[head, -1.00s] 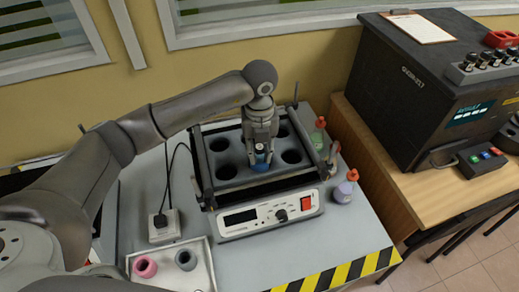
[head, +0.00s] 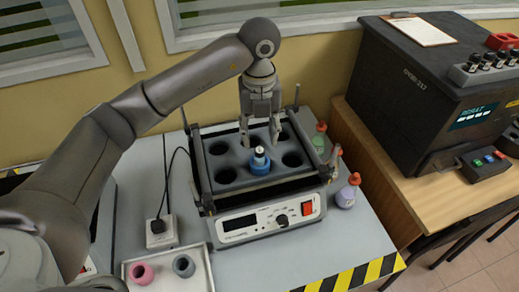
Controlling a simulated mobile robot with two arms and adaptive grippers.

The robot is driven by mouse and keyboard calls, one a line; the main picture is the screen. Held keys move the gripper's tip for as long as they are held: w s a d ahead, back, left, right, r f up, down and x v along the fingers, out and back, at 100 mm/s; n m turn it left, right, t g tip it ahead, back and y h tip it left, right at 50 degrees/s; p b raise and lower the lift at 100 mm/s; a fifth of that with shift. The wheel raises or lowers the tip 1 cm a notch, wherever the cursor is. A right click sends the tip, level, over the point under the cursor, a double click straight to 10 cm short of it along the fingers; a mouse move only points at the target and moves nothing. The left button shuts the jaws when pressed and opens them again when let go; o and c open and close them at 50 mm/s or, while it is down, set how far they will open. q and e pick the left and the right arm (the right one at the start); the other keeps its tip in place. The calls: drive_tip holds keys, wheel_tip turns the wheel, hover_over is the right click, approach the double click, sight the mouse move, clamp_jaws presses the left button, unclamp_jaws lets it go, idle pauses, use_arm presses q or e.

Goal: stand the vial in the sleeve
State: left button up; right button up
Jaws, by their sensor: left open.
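A small vial (head: 259,151) with a dark top stands upright in a blue sleeve (head: 260,165). The sleeve sits in the front middle hole of the dark block (head: 228,186) on the shaker. I cannot see how deep the vial sits inside the sleeve. My left gripper (head: 260,142) is open, pointing down just above and behind the vial, with its fingers apart and empty. My right gripper is out of view.
The shaker's front panel (head: 267,218) faces me, and rods rise at its corners. Red-capped bottles (head: 347,193) stand at its right. A white tray (head: 198,266) holds a pink sleeve (head: 141,273) and a grey sleeve (head: 184,265). A black analyser (head: 410,90) stands at right.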

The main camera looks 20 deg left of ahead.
use_arm(q)
drive_tip(key=shift+r, duration=2.2)
drive_tip(key=shift+f, duration=0.1)
